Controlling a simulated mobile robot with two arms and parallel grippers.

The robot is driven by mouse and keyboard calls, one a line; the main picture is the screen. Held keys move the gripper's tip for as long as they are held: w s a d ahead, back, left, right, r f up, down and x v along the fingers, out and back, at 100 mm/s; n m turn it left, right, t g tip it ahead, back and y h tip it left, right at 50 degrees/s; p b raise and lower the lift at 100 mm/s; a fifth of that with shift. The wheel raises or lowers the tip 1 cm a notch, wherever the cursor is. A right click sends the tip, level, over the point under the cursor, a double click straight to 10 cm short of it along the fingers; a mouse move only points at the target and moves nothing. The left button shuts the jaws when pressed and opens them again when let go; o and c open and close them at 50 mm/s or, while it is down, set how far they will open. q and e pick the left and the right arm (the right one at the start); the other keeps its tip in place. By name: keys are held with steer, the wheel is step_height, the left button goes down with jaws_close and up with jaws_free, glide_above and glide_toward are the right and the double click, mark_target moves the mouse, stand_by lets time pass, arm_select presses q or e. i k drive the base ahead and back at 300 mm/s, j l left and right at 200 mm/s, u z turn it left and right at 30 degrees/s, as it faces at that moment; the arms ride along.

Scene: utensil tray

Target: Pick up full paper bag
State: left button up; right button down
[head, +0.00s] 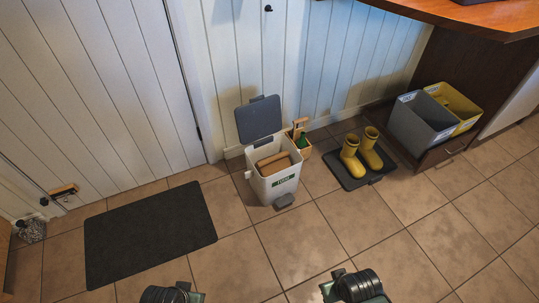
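A white pedal bin (258,189) stands on the tiles near the wall, its grey lid (258,119) swung up. A brown paper bag (273,163) is inside, its top showing at the bin's opening; the rest is hidden by the bin walls. The end parts of my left arm, with the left gripper (166,294), show at the bottom edge. The end parts of my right arm, with the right gripper (356,287), show to its right. Both are well apart from the bin, and no fingers can be made out on either.
A wooden caddy (302,146) stands close behind the bin. Yellow boots (351,158) stand on a dark tray (368,179) to the right. A grey crate (418,131) and a yellow crate (461,105) are farther right. A dark mat (150,235) lies left. Front tiles are clear.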

mark_target(271, 165)
steer(key=i+l+u, duration=0.15)
steer(key=i+l, duration=0.65)
